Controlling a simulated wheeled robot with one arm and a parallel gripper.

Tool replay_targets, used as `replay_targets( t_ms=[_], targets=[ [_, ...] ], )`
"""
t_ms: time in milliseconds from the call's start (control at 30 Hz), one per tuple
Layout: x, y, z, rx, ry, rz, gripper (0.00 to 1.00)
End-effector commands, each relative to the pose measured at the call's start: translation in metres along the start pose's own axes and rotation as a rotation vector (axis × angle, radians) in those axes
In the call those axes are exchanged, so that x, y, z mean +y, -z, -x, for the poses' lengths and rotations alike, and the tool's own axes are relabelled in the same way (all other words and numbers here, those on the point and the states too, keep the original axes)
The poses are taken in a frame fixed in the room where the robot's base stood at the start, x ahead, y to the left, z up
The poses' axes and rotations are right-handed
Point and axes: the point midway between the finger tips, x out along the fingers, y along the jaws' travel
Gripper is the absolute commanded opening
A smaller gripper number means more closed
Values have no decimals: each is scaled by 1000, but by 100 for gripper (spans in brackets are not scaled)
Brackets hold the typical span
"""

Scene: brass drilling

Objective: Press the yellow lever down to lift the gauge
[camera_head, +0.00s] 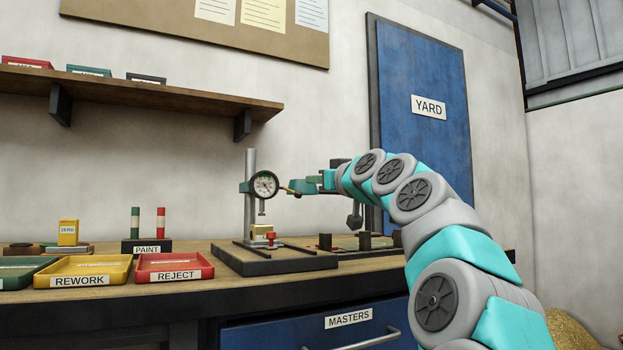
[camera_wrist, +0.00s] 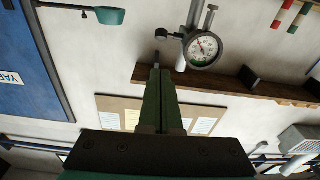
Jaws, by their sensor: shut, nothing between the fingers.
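The dial gauge (camera_head: 264,184) has a white face and hangs on a grey upright post above a dark base on the bench. A small yellow lever (camera_head: 286,189) sticks out to the right of the gauge. My gripper (camera_head: 299,185) is shut and empty, with its green fingertips at the lever's outer end. I cannot tell whether they touch it. In the wrist view the picture is turned over; the gauge (camera_wrist: 204,48) shows beyond the tips of my gripper (camera_wrist: 158,70), and no yellow on the lever can be made out.
A small yellow block (camera_head: 261,231) and a red knob (camera_head: 271,238) are below the gauge. The yellow rework tray (camera_head: 85,271) and red reject tray (camera_head: 175,267) stand to the left. A wooden shelf (camera_head: 130,89) is on the wall. A dark fixture (camera_head: 350,246) lies under my arm.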

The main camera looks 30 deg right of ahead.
Motion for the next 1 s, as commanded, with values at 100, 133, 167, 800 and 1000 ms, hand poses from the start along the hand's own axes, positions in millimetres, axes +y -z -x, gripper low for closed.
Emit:
replay_targets(
  t_ms=[100, 133, 167, 800, 1000],
  targets=[
    [0, -5, 10, 1, 0, -2, 0],
    [0, -6, 13, 1, -1, -2, 0],
    [0, -8, 15, 1, 0, -2, 0],
    [-1, -15, 27, -1, 0, 0, 0],
    [-1, -15, 27, 0, 0, 0, 0]
  ],
)
